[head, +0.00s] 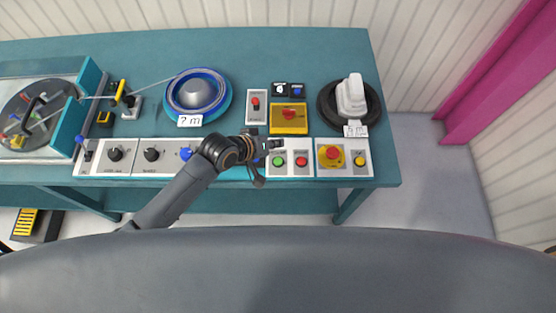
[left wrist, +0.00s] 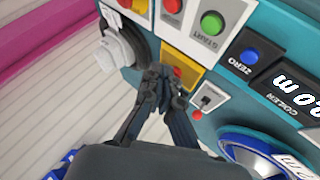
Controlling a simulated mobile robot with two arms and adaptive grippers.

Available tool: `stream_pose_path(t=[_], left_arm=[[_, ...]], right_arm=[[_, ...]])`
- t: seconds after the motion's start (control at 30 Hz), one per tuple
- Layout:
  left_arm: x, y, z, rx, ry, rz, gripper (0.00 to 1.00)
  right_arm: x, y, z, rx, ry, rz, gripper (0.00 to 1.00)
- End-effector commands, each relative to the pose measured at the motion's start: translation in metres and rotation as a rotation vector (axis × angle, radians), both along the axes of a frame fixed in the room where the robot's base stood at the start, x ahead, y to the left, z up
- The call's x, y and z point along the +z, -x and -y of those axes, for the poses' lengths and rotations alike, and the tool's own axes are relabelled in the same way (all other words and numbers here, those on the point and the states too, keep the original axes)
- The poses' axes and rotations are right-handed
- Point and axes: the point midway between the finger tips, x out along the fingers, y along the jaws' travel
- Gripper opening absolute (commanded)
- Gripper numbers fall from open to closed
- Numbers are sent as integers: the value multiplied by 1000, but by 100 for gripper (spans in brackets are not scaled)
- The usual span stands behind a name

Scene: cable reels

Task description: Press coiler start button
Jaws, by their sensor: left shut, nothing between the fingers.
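The green start button (head: 278,162) sits on a pale panel at the front edge of the bench, just left of a red button (head: 301,161). In the left wrist view the green button (left wrist: 211,22) has START printed beside it and stands up from the panel. My left gripper (head: 275,143) is just above the green button in the head picture. Its fingers (left wrist: 160,75) are shut and empty, apart from the button in the wrist view. My right gripper is in neither view.
A yellow-plated emergency button (head: 331,156) and a small yellow button (head: 359,161) are to the right. A blue ZERO button (left wrist: 249,56) is beside the coiler display (left wrist: 296,91).

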Motion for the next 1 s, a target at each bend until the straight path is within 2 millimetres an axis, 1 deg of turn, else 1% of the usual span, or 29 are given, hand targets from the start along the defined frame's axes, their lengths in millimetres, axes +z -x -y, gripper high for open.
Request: stream_pose_path(t=[0.03,0.47,0.6,0.7,1.0], left_arm=[[-9,0,0,-1,0,1,0],[-63,0,0,-1,-2,1,0],[-75,0,0,0,-1,-1,0],[-80,0,0,0,-1,-1,0],[-80,0,0,-1,-1,0,0]], right_arm=[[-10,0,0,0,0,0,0],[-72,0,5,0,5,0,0],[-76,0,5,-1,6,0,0],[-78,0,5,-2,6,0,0],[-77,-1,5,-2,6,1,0]])
